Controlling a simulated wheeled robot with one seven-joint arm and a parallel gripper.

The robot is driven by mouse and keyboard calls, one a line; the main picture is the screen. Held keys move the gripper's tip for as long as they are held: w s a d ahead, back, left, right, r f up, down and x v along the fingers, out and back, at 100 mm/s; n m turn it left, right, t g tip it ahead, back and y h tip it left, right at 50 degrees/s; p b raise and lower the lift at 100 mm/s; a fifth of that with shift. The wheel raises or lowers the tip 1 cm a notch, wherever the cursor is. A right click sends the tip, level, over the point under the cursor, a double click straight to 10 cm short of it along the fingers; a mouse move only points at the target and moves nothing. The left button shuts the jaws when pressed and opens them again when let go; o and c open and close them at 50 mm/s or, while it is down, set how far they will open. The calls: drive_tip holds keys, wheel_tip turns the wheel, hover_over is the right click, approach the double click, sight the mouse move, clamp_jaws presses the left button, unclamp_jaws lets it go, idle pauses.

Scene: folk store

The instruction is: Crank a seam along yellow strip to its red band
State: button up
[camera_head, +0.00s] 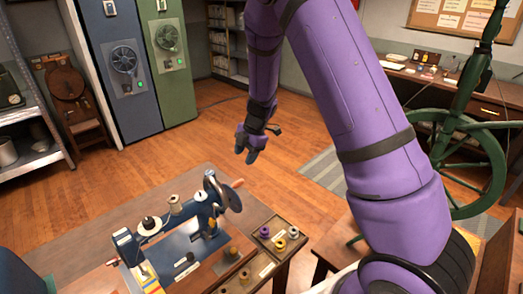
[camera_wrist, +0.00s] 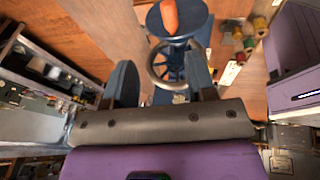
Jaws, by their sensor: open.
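A blue sewing machine (camera_head: 205,215) stands on the wooden table in the head view. Its handwheel (camera_head: 222,193) is at the right end, with a brown crank handle (camera_head: 238,184) sticking out. In the wrist view the spoked handwheel (camera_wrist: 172,66) lies beyond my fingers, and the orange handle (camera_wrist: 170,16) is at the top. My gripper (camera_head: 246,154) is open and empty, above and beyond the wheel, apart from it. A striped cloth with a yellow strip (camera_head: 147,281) lies at the machine's left end; its red band is too small to make out clearly.
A compartment tray (camera_head: 268,262) with several thread spools sits right of the machine. A green spinning wheel (camera_head: 470,165) stands at the right. Blue and green cabinets (camera_head: 125,75) stand at the back left. The wooden floor behind the table is clear.

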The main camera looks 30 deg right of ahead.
sight(241, 180)
drive_tip(key=shift+s+d+f+x, duration=0.1)
drive_tip(key=shift+s+d+x, duration=0.1)
drive_tip(key=shift+x, duration=1.55)
drive_tip(key=shift+s+d+f+x, duration=0.1)
drive_tip(key=shift+s+d+x, duration=0.1)
drive_tip(key=shift+x, duration=1.55)
drive_tip(key=shift+s+d+f+x, duration=0.1)
drive_tip(key=shift+s+d+x, duration=0.05)
drive_tip(key=shift+x, duration=1.55)
drive_tip(key=shift+w, duration=0.1)
drive_tip(key=c, duration=0.8)
drive_tip(key=shift+o, duration=0.2)
